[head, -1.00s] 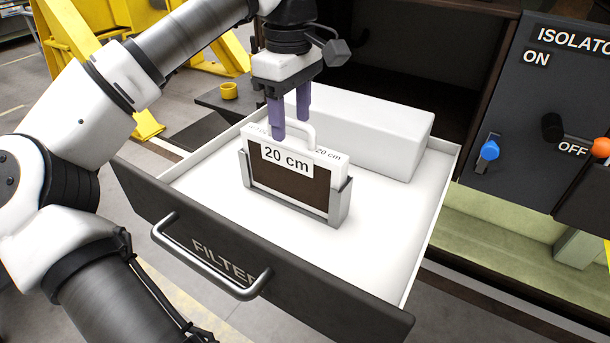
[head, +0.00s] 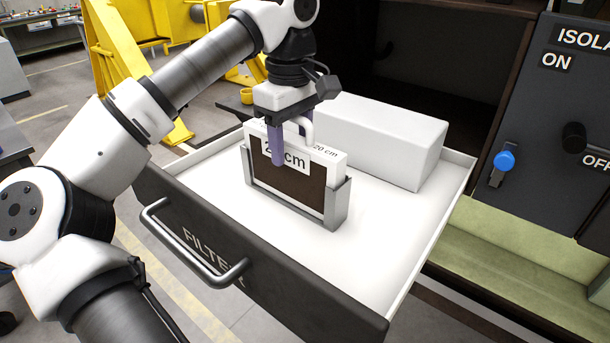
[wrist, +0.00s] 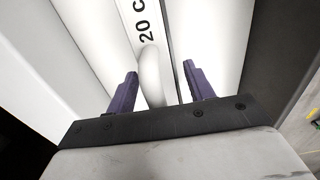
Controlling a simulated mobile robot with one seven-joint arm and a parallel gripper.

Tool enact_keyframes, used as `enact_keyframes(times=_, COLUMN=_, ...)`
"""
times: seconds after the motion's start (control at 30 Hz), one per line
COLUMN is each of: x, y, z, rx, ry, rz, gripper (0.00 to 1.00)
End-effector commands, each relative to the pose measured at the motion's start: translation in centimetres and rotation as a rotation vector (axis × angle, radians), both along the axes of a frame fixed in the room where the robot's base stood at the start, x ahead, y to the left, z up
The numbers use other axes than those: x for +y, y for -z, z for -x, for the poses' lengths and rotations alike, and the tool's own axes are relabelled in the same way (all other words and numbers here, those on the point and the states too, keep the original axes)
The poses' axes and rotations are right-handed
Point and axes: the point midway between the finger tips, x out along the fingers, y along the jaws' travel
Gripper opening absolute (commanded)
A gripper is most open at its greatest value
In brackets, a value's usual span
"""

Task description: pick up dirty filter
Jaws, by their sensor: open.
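The dirty filter (head: 285,181) has a dark brown face, a white frame, a "20 cm" label and a white loop handle (head: 304,127). It stands upright in a grey metal holder (head: 336,206) inside the open drawer. My gripper (head: 291,142) points down over the filter's top, open. One purple finger hangs in front of the filter face and covers part of the label; the other is mostly hidden behind. In the wrist view, the handle (wrist: 150,76) lies between the two spread fingers (wrist: 160,72), with gaps on both sides.
The white drawer (head: 240,211) has a dark front with a metal bar handle (head: 190,255). A white box (head: 385,143) lies behind the filter. A dark isolator panel with knobs (head: 504,160) stands at right. Drawer floor right of the holder is clear.

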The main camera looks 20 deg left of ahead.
Motion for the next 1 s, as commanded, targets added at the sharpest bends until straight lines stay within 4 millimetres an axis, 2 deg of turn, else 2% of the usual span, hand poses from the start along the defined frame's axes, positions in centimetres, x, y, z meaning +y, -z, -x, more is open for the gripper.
enact_keyframes(times=0.33, x=0.34, y=0.26, z=0.06, rx=0.0, ry=-0.001, rz=0.0, gripper=0.53)
enact_keyframes(times=0.73, x=0.31, y=0.25, z=0.06, rx=0.0, ry=0.0, rz=-0.001, gripper=0.0)
enact_keyframes(times=1.0, x=0.3, y=0.21, z=0.05, rx=0.0, ry=0.0, rz=-0.001, gripper=0.0)
